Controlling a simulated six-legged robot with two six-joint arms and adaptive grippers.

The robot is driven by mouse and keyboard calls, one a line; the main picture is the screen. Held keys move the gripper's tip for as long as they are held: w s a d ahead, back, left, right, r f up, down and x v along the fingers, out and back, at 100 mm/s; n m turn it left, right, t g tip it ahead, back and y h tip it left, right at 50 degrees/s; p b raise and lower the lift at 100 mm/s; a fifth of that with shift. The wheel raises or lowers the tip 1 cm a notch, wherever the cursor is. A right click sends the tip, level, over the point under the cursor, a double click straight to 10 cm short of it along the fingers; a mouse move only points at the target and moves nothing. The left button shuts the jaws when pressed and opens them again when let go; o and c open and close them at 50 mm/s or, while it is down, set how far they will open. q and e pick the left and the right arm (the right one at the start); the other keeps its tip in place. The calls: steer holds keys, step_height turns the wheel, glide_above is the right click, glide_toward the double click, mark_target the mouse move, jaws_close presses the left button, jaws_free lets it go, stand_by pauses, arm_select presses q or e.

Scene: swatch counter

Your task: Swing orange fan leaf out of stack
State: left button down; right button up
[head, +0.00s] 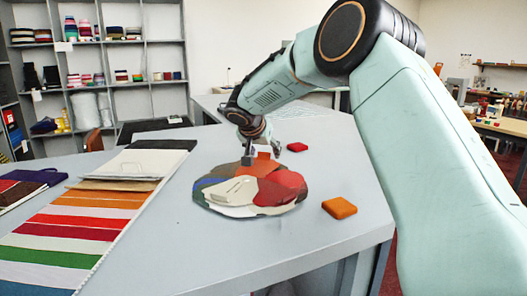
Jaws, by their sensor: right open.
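A round fanned stack of colour leaves (238,210) lies on the grey counter, with red, dark red, cream, blue and dark green parts showing. My right gripper (248,158) is open, pointing down at the far edge of the stack. Its fingertips are small and dark, and I cannot tell whether they touch a leaf. My left gripper is out of view.
An orange block (339,208) lies right of the stack near the counter's right edge. A red block (297,147) lies behind it. A striped fabric (75,220) with boards on top covers the left. The counter (215,255) in front of the stack is clear.

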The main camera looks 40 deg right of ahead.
steer(key=shift+w+f, duration=0.1)
steer(key=shift+c, duration=0.5)
steer(key=shift+s+a+r, duration=0.2)
steer(key=shift+a+r, duration=0.05)
steer(key=shift+r, duration=0.05)
steer(key=shift+c, duration=1.4)
steer(key=shift+d+f, duration=0.1)
steer(key=shift+d, duration=0.05)
steer(key=c, duration=0.3)
jaws_close()
